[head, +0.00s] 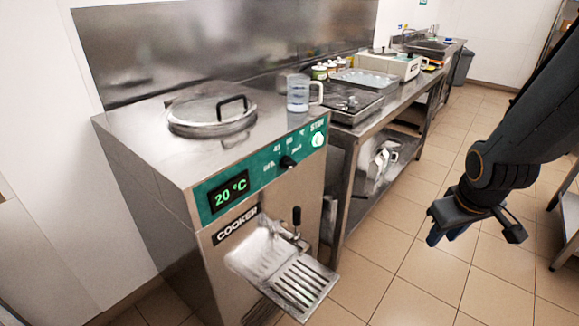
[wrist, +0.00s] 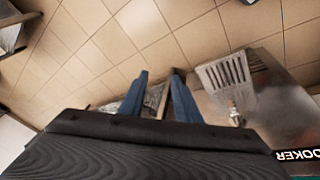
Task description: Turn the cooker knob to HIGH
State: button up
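The cooker (head: 150,160) is a steel cabinet at the left in the head view. Its green front panel carries a black knob (head: 288,162) with small white marks around it, too small to read surely. I cannot tell which mark the knob points at. My gripper (head: 446,235) hangs over the floor to the right of the cooker, well apart from the knob. Its blue fingers also show in the wrist view (wrist: 160,85), spread with nothing between them. The knob is not visible in the wrist view, where part of the cooker's label (wrist: 297,155) shows.
The panel has a 20 °C display (head: 229,193) and a white STIR button (head: 318,140). Below, a spout with a black lever (head: 296,215) stands above a slatted drip tray (head: 303,283). A clear jug (head: 298,93) stands on top. A steel table (head: 350,140) adjoins; open floor lies right.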

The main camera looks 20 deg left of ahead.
jog(key=w+a+n+t+y+p, duration=0.25)
jog(key=w+a+n, duration=0.3)
jog(key=w, duration=0.45)
jog(key=n+y+p, duration=0.5)
jog(key=n+y, duration=0.9)
jog(key=n, duration=0.4)
send_near(293, 166)
jog(key=shift+m+t, duration=0.25)
jog(key=shift+t, duration=0.1)
jog(key=shift+p+x, duration=0.85)
jog(key=shift+x, duration=3.15)
jog(key=shift+s+f, duration=0.1)
jog(key=shift+f, duration=0.05)
grip_shut()
